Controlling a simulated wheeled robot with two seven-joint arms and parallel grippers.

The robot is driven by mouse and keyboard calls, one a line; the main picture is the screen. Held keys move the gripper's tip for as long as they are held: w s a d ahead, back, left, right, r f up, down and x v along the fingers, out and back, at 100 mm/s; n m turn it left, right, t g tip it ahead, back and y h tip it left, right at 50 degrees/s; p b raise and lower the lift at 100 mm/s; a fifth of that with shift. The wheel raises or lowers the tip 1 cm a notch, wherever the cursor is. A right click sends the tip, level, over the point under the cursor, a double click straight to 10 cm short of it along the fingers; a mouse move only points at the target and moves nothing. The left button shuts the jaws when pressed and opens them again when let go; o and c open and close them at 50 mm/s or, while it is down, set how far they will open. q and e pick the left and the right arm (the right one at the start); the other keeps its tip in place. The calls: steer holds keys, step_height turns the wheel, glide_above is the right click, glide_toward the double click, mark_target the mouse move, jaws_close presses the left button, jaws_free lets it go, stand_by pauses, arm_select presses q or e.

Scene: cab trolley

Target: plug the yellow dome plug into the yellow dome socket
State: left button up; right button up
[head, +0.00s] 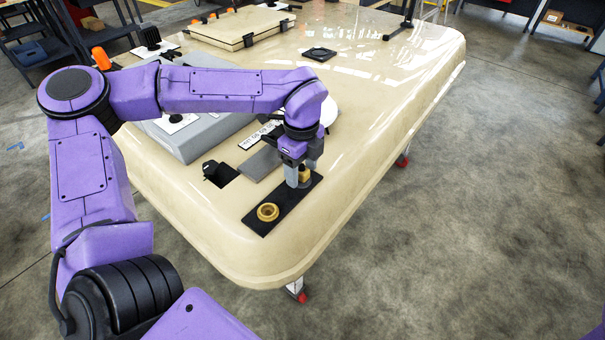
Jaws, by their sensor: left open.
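A yellow ring-shaped fitting (268,212), which looks like the yellow dome socket, sits at the near end of a black strip on the cream trolley top (380,120). A small yellow piece, probably the yellow dome plug (305,174), shows at the far end of the same strip. My left gripper (298,182) points down over that far end, its fingers low beside the yellow piece. It is open; the fingers hide part of the piece, and I cannot tell whether they touch it. My right gripper is out of view.
A grey sloped box (200,137) and a small black part (218,173) lie left of the strip. A flat cream panel (240,27) and a black square plate (319,54) are farther back. The trolley top's right side is mostly clear.

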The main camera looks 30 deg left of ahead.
mark_target(302, 169)
arm_select(q)
jaws_close()
steer(key=shift+r, duration=0.1)
steer(key=shift+w+r+p, duration=0.1)
steer(key=shift+r+p, duration=0.25)
steer(key=shift+p, duration=0.05)
steer(key=shift+r+p, duration=0.4)
steer(key=shift+r, duration=0.15)
steer(key=shift+r+p, duration=1.4)
steer(key=shift+r, duration=0.6)
